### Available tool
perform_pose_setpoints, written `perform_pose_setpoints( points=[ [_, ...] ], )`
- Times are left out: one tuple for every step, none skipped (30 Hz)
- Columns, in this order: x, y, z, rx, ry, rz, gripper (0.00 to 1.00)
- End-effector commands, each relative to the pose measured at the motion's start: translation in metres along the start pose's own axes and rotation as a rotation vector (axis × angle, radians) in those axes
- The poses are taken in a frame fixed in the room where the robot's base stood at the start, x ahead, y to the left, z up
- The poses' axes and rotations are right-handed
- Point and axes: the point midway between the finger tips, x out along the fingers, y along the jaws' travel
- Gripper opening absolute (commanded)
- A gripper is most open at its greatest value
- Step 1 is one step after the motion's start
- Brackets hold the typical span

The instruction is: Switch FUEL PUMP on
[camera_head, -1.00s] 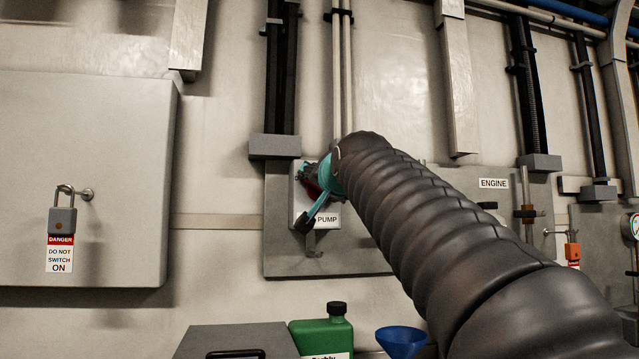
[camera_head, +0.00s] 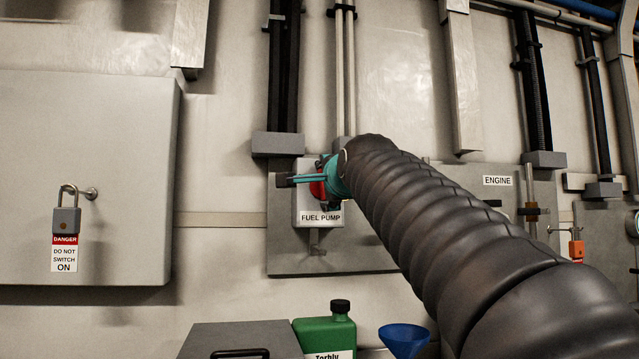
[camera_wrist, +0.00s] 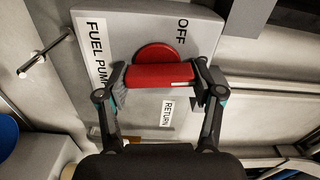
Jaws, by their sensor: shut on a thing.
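The FUEL PUMP box (camera_head: 305,212) is a pale grey panel on the wall plate, with its label along the bottom. In the wrist view its face (camera_wrist: 133,40) carries a red rotary switch (camera_wrist: 158,76) with a raised bar handle. The labels OFF (camera_wrist: 182,31) and RETURN (camera_wrist: 167,113) are on the face beside the switch. My gripper (camera_wrist: 160,76) is shut on the red handle, one fingertip at each end of it. In the head view my gripper (camera_head: 318,180) covers most of the switch, leaving a little red showing.
A padlock (camera_head: 66,221) with a danger tag hangs from the left cabinet (camera_head: 90,140). The ENGINE panel (camera_head: 497,182) is to the right. A green jug (camera_head: 325,333), a blue funnel (camera_head: 404,338) and a grey case (camera_head: 240,340) stand below. A hook (camera_head: 317,245) projects under the box.

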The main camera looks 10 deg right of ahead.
Motion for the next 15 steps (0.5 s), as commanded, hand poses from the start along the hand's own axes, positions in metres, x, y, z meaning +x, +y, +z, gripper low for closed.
perform_pose_setpoints(
  points=[
    [0.0002,0.0000,0.0002,0.025,-0.001,0.001,0.32],
    [0.0002,0.0002,0.0002,0.039,-0.001,0.001,0.32],
    [0.0002,0.0003,0.0002,0.058,-0.001,0.001,0.32],
    [0.0002,0.0005,0.0001,0.069,-0.001,0.001,0.32],
    [0.0002,0.0005,0.0001,0.081,-0.001,0.001,0.32],
    [0.0003,0.0007,0.0001,0.093,-0.001,0.001,0.32],
    [0.0003,0.0008,0.0001,0.102,-0.001,0.001,0.32],
    [0.0003,0.0009,0.0001,0.110,-0.001,0.001,0.32],
    [0.0003,0.0010,0.0000,0.118,-0.001,0.001,0.32],
    [0.0003,0.0010,0.0000,0.123,-0.001,0.001,0.32],
    [0.0003,0.0011,0.0000,0.128,-0.001,0.001,0.32],
    [0.0003,0.0011,0.0000,0.133,-0.001,0.001,0.32],
    [0.0003,0.0011,0.0000,0.136,-0.001,0.001,0.32],
    [0.0003,0.0012,0.0000,0.138,0.000,0.001,0.32],
    [0.0003,0.0012,0.0000,0.140,0.000,0.001,0.32]
  ],
)
